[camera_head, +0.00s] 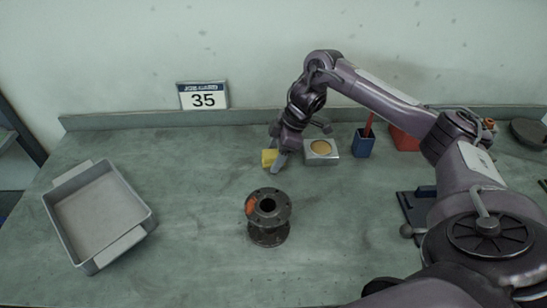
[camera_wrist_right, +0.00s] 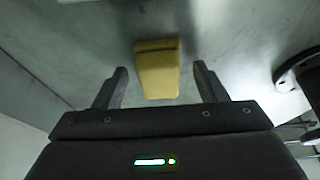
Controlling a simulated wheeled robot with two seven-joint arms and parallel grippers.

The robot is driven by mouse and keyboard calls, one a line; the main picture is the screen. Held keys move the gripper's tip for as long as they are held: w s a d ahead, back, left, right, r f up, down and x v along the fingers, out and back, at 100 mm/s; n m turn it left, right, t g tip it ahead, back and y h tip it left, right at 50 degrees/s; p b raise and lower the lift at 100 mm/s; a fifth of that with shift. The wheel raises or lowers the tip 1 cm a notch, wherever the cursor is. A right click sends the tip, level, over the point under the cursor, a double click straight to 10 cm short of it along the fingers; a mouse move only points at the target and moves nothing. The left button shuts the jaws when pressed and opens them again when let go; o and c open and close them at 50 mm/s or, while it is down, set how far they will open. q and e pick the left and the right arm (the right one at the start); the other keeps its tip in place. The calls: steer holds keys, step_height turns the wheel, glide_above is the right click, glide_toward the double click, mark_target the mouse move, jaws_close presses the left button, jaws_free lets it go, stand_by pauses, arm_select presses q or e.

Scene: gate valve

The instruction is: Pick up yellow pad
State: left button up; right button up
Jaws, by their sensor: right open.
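The yellow pad (camera_head: 268,158) lies on the green-grey worktop, partly hidden behind my right gripper (camera_head: 277,160) in the head view. In the right wrist view the yellow pad (camera_wrist_right: 157,70) shows between the two spread fingers of my right gripper (camera_wrist_right: 160,82), with a gap on each side. The fingers do not appear to touch it. My right gripper is open and points down at the pad. My left gripper is not in view.
A dark flanged valve body (camera_head: 268,215) stands in front of the pad. A metal box with a tan round top (camera_head: 321,150) sits to its right, beside a blue holder (camera_head: 362,143). A grey tray (camera_head: 98,213) is at left. Free worktop lies between tray and pad.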

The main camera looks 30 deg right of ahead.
mark_target(276, 153)
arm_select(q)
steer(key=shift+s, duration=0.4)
arm_select(e)
steer(key=c, duration=1.1)
steer(key=shift+o, duration=0.2)
steer(key=shift+w+r, duration=0.1)
steer(key=shift+r, duration=0.45)
arm_select(q)
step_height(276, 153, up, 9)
steer(key=p, duration=0.8)
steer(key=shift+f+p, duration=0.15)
steer(key=shift+p, duration=0.25)
arm_select(e)
step_height(276, 153, up, 19)
